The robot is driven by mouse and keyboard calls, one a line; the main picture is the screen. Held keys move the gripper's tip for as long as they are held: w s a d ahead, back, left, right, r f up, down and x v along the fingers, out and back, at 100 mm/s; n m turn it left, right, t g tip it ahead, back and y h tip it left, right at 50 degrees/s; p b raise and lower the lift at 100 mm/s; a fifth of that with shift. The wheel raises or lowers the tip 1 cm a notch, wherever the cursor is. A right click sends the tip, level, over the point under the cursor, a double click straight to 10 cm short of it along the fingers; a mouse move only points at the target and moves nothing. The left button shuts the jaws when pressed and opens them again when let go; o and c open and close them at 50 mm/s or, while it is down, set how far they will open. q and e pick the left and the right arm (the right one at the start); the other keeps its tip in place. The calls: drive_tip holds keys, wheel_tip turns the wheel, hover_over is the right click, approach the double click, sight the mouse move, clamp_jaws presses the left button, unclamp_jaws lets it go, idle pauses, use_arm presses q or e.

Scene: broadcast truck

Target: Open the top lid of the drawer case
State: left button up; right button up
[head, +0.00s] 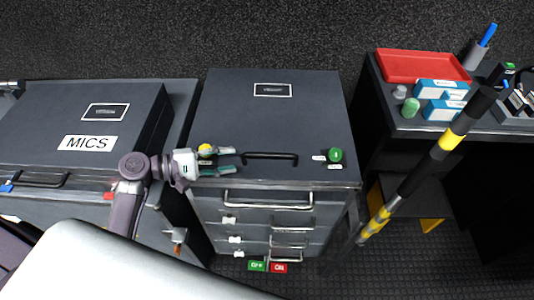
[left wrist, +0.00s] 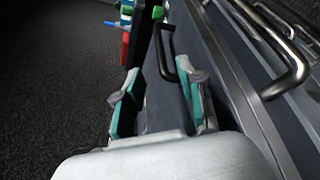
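The drawer case has a dark grey top lid (head: 273,115), which lies flat and closed. A black bar handle (head: 270,155) sits near the lid's front edge; it also shows in the left wrist view (left wrist: 167,58). My left gripper (head: 231,160) is open just left of the handle in the head view. I cannot tell whether either finger touches the handle. My right gripper is not in view.
A yellow knob (head: 205,150) and a green knob (head: 335,155) sit on the lid's front. Drawers with metal pulls (head: 268,203) are below. A MICS case (head: 75,120) stands left. A striped pole (head: 420,172) and a table with a red tray (head: 420,66) are right.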

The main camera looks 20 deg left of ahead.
sight(261, 156)
use_arm(q)
drive_tip(key=p+x, duration=0.1)
drive_tip(key=x, duration=1)
drive_tip(key=shift+w+d+f+p, duration=0.1)
drive_tip(key=shift+d+p, duration=0.1)
drive_tip(key=shift+p, duration=0.1)
clamp_jaws()
